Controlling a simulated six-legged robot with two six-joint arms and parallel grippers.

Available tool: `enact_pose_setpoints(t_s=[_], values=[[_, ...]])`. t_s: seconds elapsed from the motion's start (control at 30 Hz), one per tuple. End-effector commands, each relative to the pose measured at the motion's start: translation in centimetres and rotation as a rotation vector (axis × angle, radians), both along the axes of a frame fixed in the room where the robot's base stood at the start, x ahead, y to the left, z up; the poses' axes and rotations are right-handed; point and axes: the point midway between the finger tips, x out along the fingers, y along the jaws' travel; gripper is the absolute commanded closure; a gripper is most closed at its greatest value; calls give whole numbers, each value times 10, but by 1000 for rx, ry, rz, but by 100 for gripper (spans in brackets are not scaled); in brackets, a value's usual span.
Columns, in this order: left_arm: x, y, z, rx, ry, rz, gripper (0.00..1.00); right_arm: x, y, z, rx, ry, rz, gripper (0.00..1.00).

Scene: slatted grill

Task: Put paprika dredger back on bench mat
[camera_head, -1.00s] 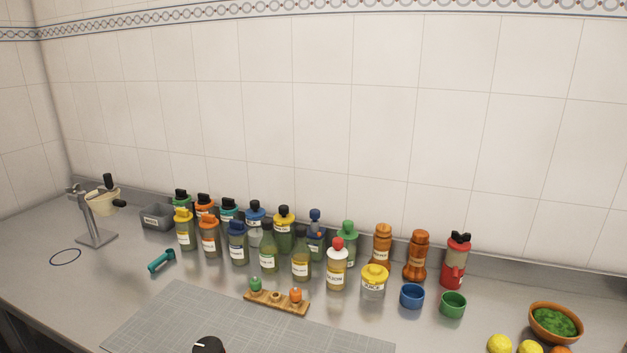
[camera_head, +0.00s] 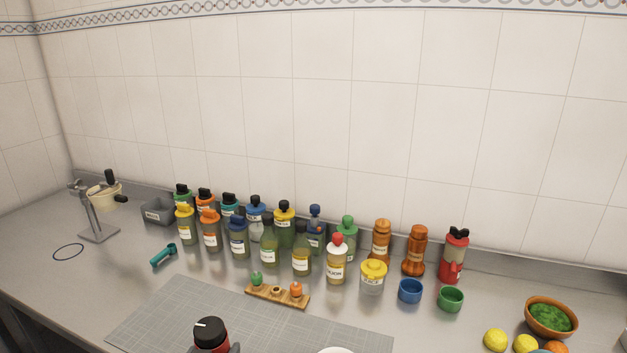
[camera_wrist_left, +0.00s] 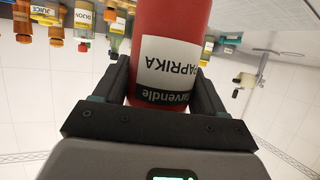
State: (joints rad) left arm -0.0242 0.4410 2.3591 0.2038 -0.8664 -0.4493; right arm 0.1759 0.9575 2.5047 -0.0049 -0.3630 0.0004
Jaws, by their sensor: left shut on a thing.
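The paprika dredger (camera_head: 211,338) is red with a black cap. It shows at the bottom edge of the head view, in front of the grey gridded bench mat (camera_head: 260,326); its lower part is cut off. In the left wrist view the dredger (camera_wrist_left: 168,45) fills the middle, its PAPRIKA label upside down in the picture. My left gripper (camera_wrist_left: 162,88) is shut around its body, one finger on each side. I cannot tell whether the dredger touches the mat. My right gripper is not in view.
A small wooden rack (camera_head: 277,295) stands at the mat's back edge. Behind it are rows of labelled bottles (camera_head: 268,245). A teal scoop (camera_head: 164,255) lies left; a blue cup (camera_head: 410,291) and green cup (camera_head: 450,299) stand right. A white rounded thing (camera_head: 336,350) shows at the bottom edge.

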Motion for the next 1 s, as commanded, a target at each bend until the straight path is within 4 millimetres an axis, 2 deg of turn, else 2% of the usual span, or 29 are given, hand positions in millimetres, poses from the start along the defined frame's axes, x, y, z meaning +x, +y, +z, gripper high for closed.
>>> enact_pose_setpoints(t_s=[0.03,0.2,0.73,0.9,0.97,1.0], values=[[0,0,10,0,-4,0,69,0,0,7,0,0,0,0],[0,0,24,0,-4,0,69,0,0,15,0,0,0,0],[0,0,22,0,-2,-2,69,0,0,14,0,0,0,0],[-3,-3,12,0,1,-37,69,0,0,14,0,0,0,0],[2,-2,8,0,0,-56,69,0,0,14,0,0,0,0],[11,-1,12,0,-4,-67,69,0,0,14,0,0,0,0]])
